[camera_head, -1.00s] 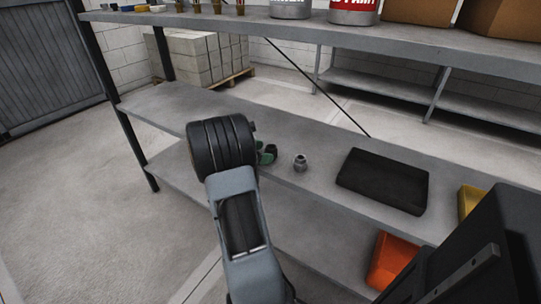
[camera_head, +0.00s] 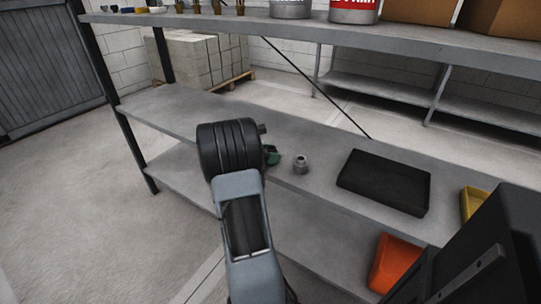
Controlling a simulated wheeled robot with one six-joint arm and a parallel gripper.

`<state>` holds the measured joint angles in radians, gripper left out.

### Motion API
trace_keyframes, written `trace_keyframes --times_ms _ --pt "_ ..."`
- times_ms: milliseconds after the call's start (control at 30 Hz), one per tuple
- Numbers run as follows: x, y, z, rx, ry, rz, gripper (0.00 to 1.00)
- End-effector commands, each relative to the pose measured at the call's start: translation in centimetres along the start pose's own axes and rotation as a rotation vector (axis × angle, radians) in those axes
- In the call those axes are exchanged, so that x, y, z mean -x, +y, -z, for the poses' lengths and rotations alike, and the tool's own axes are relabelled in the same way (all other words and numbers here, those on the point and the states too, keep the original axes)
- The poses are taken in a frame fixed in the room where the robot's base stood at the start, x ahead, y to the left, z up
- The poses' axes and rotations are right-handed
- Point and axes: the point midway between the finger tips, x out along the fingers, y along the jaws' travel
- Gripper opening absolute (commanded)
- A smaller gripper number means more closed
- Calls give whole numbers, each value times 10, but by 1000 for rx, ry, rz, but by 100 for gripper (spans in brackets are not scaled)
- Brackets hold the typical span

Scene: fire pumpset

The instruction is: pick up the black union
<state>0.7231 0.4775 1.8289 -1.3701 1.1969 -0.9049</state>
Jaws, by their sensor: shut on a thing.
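My arm reaches over the middle shelf, its thick black wrist (camera_head: 229,148) hanging above the board. My gripper is hidden behind this wrist, so its jaws and anything in them do not show. A small green and dark piece (camera_head: 273,156) peeks out at the wrist's right side, low over the shelf. I cannot tell whether it belongs to my gripper or is a separate part. A small grey metal fitting (camera_head: 301,164) stands upright on the shelf just right of it, apart from my arm. I can make out no black union.
A black tray (camera_head: 384,181) lies on the middle shelf (camera_head: 330,150) to the right. A yellow bin (camera_head: 474,203) and an orange bin (camera_head: 396,262) are at the lower right. The upper shelf (camera_head: 400,42) with paint cans and boxes runs above. The shelf's left end is clear.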

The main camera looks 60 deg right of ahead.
Motion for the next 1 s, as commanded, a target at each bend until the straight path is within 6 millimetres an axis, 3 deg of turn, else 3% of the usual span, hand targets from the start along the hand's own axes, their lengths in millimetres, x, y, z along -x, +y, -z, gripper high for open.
trace_keyframes --times_ms 300,667,867,1000 --pt "0 0 -1 -1 -1 -1 13" --pt "3 0 -8 -2 -1 -1 13" --pt "13 0 -33 -4 -2 -2 13" --pt "34 -16 -51 -4 -1 -4 13"
